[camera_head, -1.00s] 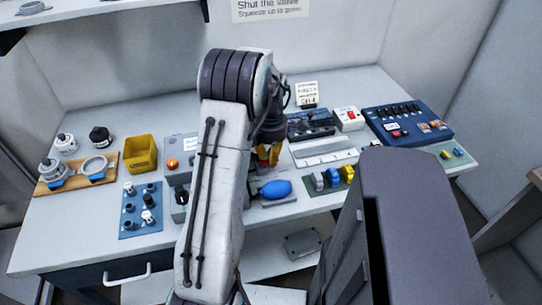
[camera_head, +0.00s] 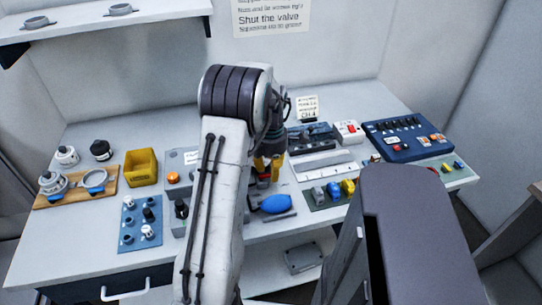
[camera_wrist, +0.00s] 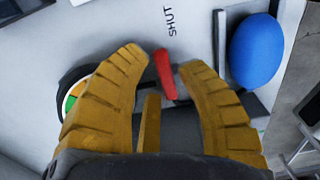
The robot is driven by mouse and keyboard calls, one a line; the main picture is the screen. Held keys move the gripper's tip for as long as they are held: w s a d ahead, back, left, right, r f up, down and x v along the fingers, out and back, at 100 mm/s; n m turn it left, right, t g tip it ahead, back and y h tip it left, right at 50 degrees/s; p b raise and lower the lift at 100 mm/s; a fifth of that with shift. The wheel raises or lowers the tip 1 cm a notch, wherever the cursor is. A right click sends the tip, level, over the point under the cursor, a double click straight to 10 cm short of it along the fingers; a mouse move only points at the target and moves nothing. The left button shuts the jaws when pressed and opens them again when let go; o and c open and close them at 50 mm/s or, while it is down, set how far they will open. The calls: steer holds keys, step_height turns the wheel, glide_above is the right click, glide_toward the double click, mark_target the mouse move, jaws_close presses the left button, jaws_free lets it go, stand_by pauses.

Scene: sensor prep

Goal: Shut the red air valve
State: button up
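The red valve lever (camera_wrist: 166,74) shows in the wrist view between the tips of my gripper (camera_wrist: 163,62). The word SHUT is printed on the pale panel just above and to the right of it. My gripper's two ribbed yellow fingers are apart, one on each side of the lever. I cannot tell whether either finger touches it. In the head view my gripper (camera_head: 267,168) hangs over the middle of the bench, partly behind my arm.
A blue bulb (camera_wrist: 257,50) lies right of the lever, and a round coloured gauge (camera_wrist: 73,98) is to the left, partly behind a finger. The bench also holds a yellow bin (camera_head: 142,168), a blue peg board (camera_head: 130,235) and a dark blue switch panel (camera_head: 400,150).

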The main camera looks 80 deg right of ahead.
step_height(320, 180, up, 11)
steer(key=shift+r, duration=0.15)
stand_by(0.4)
stand_by(0.6)
